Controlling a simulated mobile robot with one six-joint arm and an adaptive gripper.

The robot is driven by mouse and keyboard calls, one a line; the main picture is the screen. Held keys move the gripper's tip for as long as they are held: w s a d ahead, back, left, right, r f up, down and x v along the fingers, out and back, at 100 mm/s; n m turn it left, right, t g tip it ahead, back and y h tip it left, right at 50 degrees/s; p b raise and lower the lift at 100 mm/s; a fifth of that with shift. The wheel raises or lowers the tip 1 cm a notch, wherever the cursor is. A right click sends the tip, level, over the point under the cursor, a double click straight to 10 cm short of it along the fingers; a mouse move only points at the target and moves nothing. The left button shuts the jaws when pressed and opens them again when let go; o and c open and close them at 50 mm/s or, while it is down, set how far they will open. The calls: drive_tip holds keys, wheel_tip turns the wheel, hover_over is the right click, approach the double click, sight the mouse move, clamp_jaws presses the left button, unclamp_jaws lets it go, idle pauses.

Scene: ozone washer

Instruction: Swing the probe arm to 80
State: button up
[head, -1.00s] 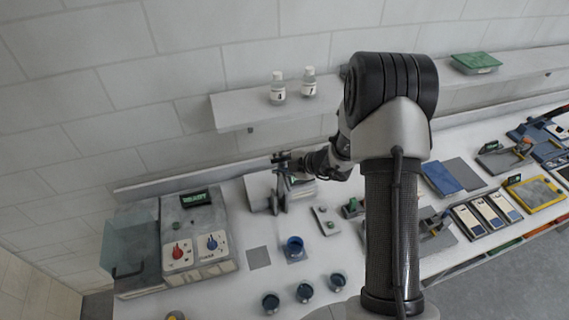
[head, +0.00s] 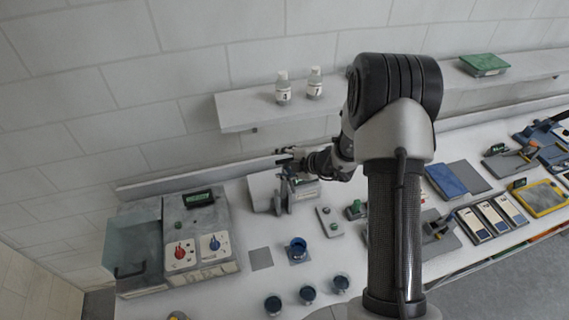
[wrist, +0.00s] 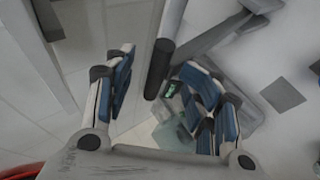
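The probe station (head: 262,189) stands at the back of the bench in the head view, a pale block with a grey upright and a small display beside it. My gripper (head: 290,155) is at the top of this station, and its fingers are small there. In the wrist view my gripper (wrist: 163,82) is open, with blue-padded fingers apart. A dark cylinder (wrist: 160,68), seemingly the end of the probe arm, shows between the fingers, beside a grey bar (wrist: 205,35). I cannot tell whether a finger touches it. The display's reading is too small to read.
A washer unit with a display (head: 197,198), red and blue knobs and a clear cover stands left. Blue cups (head: 298,247) are in front. A shelf (head: 240,112) with two bottles (head: 283,88) runs above. Panels and tools fill the bench to the right.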

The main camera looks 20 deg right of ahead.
drive_tip(key=v, duration=1.2)
